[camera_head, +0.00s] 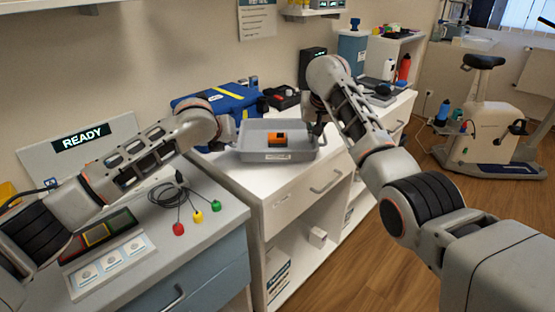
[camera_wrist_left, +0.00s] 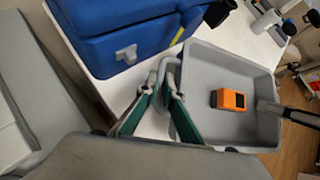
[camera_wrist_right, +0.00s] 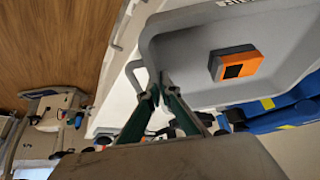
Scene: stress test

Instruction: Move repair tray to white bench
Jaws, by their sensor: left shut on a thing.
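The grey repair tray (camera_head: 262,156) is over the white bench (camera_head: 285,182), near its front left corner. It looks level, and I cannot tell whether its bottom touches the top. An orange and dark device (camera_head: 277,139) lies in it. My left gripper (camera_head: 232,132) is shut on the handle at the tray's left end, seen in the left wrist view (camera_wrist_left: 162,82). My right gripper (camera_head: 317,127) is at the opposite end. In the right wrist view its fingertips (camera_wrist_right: 162,88) are close together on that end's handle.
A blue bag (camera_head: 232,103) with yellow stripes stands behind the tray. A black case (camera_head: 281,97) lies at the back. A grey-topped cabinet with a READY sign (camera_head: 82,136) and colored leads stands at the left. An exercise bike (camera_head: 487,125) is at the far right.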

